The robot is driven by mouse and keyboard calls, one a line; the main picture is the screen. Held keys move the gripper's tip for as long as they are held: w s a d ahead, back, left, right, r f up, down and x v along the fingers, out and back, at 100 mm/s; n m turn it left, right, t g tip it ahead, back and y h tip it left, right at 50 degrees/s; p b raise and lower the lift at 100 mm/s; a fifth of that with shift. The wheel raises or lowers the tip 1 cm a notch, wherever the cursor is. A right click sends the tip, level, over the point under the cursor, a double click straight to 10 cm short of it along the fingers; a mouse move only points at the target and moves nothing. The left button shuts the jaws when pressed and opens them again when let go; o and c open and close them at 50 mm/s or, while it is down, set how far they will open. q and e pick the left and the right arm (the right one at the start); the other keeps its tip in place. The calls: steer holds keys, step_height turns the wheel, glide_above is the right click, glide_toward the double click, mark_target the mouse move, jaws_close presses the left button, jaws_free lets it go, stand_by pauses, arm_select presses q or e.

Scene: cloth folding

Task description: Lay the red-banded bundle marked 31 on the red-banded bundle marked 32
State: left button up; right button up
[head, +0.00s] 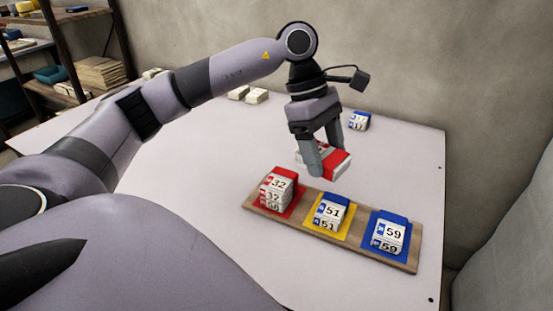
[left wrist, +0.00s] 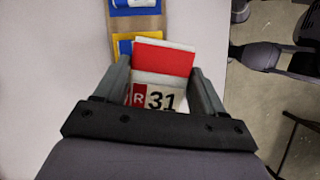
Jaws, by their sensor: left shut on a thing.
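My left gripper (head: 329,160) is shut on a red-banded white bundle (head: 339,165) and holds it above the table, behind the board. In the left wrist view the bundle (left wrist: 164,72) shows the number 31 and a red band between the two fingers (left wrist: 163,86). The red-banded bundle marked 32 (head: 279,183) lies on top of a stack on the red square at the left end of the board. The held bundle is apart from it, up and to the right. My right gripper is not in view.
The wooden board (head: 342,248) also bears a yellow square with a blue-banded bundle marked 51 (head: 331,211) and a blue square with bundles marked 59 (head: 392,233). A blue-banded bundle (head: 359,121) stands at the back right. Pale bundles (head: 256,96) lie at the back.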

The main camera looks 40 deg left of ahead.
arm_select(q)
steer(key=a+r+n+t+y, duration=0.25)
steer(key=a+r+n, duration=0.3)
steer(key=n, duration=0.45)
step_height(320, 180, up, 4)
steer(key=n+t+y, duration=0.2)
steer(key=n+y, duration=0.2)
steer(key=n, duration=0.7)
glide_above(283, 174)
steer(key=s, duration=0.1)
steer(key=shift+g+h, duration=0.25)
steer(key=shift+g, duration=0.1)
steer(key=f+b, duration=0.1)
steer(key=f, duration=0.3)
steer(key=f+b, duration=0.2)
steer(key=f, duration=0.3)
steer(key=f+b, duration=0.1)
steer(key=f, duration=0.4)
steer(key=shift+s+d, duration=0.2)
steer(key=shift+s, duration=0.05)
steer(key=shift+f+b, duration=0.65)
steer(key=shift+f, duration=1.9)
steer(key=shift+f, duration=0.2)
steer(key=o, duration=1)
steer(key=shift+o, duration=0.2)
steer(key=shift+r, duration=0.1)
